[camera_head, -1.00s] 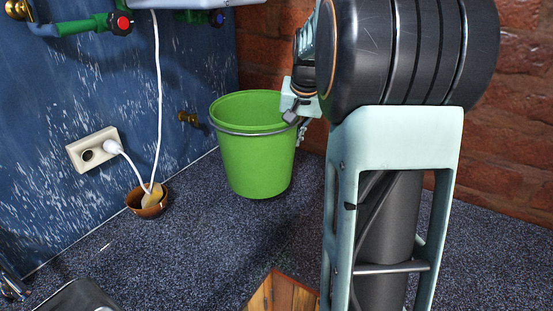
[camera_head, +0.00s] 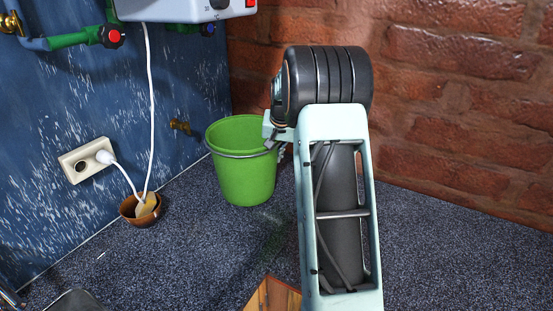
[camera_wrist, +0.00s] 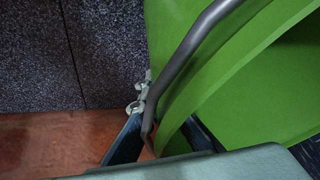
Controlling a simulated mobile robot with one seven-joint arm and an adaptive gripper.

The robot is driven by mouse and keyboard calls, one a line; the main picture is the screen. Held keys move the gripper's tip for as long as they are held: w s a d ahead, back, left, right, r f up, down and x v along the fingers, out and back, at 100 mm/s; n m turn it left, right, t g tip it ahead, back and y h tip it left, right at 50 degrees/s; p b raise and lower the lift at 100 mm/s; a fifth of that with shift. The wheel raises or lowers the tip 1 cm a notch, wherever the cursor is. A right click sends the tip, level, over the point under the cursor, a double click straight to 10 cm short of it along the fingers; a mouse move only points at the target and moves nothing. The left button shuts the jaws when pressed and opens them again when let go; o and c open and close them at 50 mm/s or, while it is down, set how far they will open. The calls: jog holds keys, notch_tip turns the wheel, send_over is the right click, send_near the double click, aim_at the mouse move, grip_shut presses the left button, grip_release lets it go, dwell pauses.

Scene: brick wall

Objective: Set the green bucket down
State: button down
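The green bucket (camera_head: 245,180) is upright near the corner of the blue wall and the brick wall. Its grey metal handle (camera_head: 238,155) hangs down against its front. My gripper (camera_head: 277,138) is at the bucket's right rim, partly hidden by my arm. In the wrist view, the fingers of my gripper (camera_wrist: 163,137) lie on either side of the wall of the bucket (camera_wrist: 185,85), shut on it close to the handle (camera_wrist: 185,60). I cannot tell whether the bucket's base touches the dark speckled surface (camera_head: 190,265).
A brown bowl (camera_head: 128,208) stands left of the bucket, under a socket (camera_head: 75,166) with a white cable. The brick wall (camera_head: 440,110) rises behind and to the right. A wooden edge (camera_head: 270,296) shows at the front.

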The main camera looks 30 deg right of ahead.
jog(key=shift+f, duration=0.65)
jog(key=shift+f, duration=0.1)
jog(key=c, duration=2.2)
grip_release()
jog(key=shift+f, duration=0.1)
jog(key=shift+o, duration=0.2)
jog(key=shift+s+r, duration=0.15)
jog(key=shift+r, duration=0.35)
jog(key=v, duration=1.1)
jog(key=shift+s+b, duration=0.2)
jog(key=shift+b, duration=0.15)
jog(key=shift+r, duration=0.15)
